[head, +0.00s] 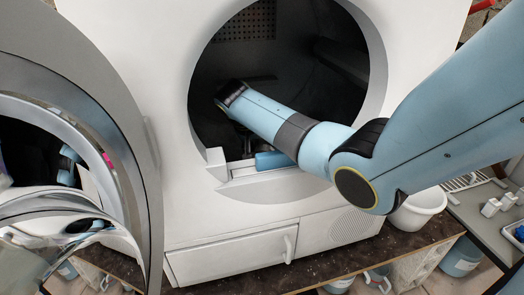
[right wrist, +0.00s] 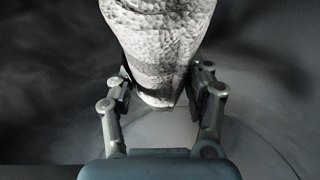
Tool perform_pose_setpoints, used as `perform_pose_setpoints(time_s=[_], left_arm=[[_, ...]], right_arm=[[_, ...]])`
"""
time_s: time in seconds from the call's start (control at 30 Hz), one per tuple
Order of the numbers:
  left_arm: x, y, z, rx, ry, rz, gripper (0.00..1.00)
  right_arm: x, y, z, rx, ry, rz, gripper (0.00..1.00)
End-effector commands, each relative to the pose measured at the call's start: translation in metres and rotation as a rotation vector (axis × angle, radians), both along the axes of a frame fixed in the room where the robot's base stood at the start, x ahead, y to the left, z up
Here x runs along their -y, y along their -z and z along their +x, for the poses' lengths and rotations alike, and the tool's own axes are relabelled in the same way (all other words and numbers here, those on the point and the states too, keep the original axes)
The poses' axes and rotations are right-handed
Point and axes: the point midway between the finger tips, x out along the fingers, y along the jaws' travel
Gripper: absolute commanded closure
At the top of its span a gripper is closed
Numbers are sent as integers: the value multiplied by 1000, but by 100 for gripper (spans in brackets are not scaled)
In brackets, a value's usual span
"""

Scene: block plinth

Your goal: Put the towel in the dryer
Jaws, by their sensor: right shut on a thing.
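The white dryer (head: 160,70) has a round opening with a dark drum (head: 290,65) behind it. Its round door (head: 110,110) stands open at the left. My right arm reaches through the opening, and my right gripper (right wrist: 162,82) is inside the drum, largely hidden by the arm in the head view. In the right wrist view, it is shut on the towel (right wrist: 160,40), which is pale, textured and bunched between the two fingers, extending past the top of the picture. The towel cannot be made out in the head view. My left gripper is not in view.
The opening's rim and lower sill (head: 270,185) lie close below my right wrist. A white bowl (head: 418,208) stands to the right of the dryer. A grey table (head: 480,225) with small white items is at the far right. A drawer panel (head: 230,258) is below the opening.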

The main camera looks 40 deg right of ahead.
Motion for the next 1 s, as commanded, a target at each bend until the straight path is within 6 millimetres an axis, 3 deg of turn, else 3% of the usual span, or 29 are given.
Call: perform_pose_setpoints(time_s=[0.1, 0.27, 0.3, 0.47, 0.77, 1.0], left_arm=[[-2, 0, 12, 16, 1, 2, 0], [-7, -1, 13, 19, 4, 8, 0], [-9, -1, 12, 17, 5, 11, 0], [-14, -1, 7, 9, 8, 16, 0], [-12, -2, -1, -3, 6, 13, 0], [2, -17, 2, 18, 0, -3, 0]], right_arm=[[0, 2, 1, 3, 0, -1, 96], [0, 2, 1, 3, -1, 0, 96], [0, 3, 0, 2, 0, 0, 45], [0, 3, 1, 2, 0, 0, 24], [0, 0, 0, 3, -1, 0, 24], [-19, -33, -3, 6, 0, 2, 24]])
